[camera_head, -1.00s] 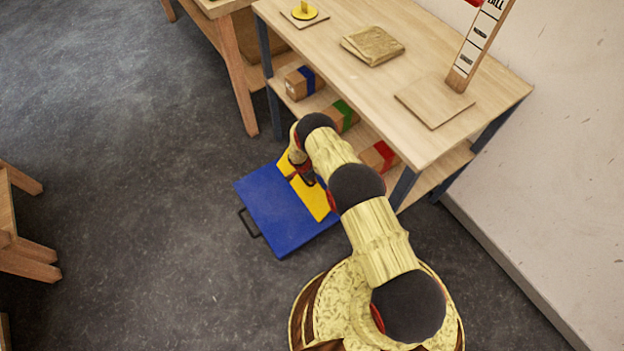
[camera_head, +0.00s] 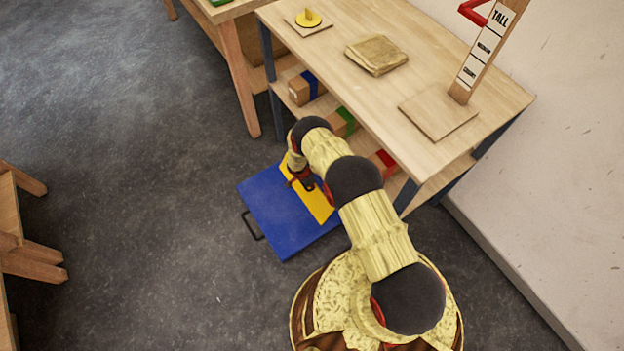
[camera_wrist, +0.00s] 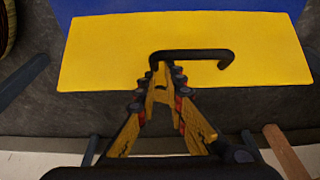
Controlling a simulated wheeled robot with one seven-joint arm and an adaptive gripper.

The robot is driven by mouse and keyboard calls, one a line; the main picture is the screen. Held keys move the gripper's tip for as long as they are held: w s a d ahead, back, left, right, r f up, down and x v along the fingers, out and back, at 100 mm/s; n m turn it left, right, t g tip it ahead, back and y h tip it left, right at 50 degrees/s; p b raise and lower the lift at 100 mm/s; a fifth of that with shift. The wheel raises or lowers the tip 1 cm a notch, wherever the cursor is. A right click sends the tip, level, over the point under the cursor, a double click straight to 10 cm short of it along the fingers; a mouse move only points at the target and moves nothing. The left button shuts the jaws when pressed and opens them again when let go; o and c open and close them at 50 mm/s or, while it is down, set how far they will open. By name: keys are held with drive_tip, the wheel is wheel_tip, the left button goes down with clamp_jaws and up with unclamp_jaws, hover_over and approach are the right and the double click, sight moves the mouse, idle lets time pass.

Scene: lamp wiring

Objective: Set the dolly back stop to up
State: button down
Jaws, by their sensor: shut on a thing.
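The dolly is a flat blue platform (camera_head: 270,215) on the floor, with a yellow back stop panel (camera_head: 317,203) along its shelf side. The wrist view shows the yellow panel (camera_wrist: 105,50) close up, with the blue deck (camera_wrist: 200,5) beyond it. A black bar handle (camera_wrist: 205,54) is fixed to the panel. My gripper (camera_wrist: 165,70) is shut on the left end of this handle. In the head view my gripper (camera_head: 303,182) is over the panel, and my arm hides part of it. I cannot tell the panel's exact tilt.
A wooden shelf table (camera_head: 425,150) stands just beyond the dolly, with boxes banded blue (camera_head: 310,85), green (camera_head: 345,120) and red (camera_head: 384,160) on its lower shelf. A black loop handle (camera_head: 252,226) is on the dolly's left side. Open floor (camera_head: 150,200) lies to the left.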

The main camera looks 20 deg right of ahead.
drive_tip(key=shift+s+a+r+p, duration=0.15)
drive_tip(key=shift+a+p, duration=0.05)
drive_tip(key=shift+a, duration=0.2)
drive_tip(key=shift+s+a+r+p, duration=0.1)
drive_tip(key=shift+a+r+p, duration=0.1)
drive_tip(key=shift+a, duration=0.2)
drive_tip(key=shift+h, duration=0.7)
drive_tip(key=shift+s+a+f+b, duration=0.15)
drive_tip(key=shift+s+a, duration=0.15)
drive_tip(key=shift+a, duration=0.6)
drive_tip(key=shift+s+a+b, duration=0.15)
drive_tip(key=shift+s+a, duration=0.15)
drive_tip(key=shift+a, duration=0.55)
drive_tip(key=shift+s+a+f+b, duration=0.15)
drive_tip(key=shift+s+a, duration=0.15)
drive_tip(key=shift+a, duration=0.7)
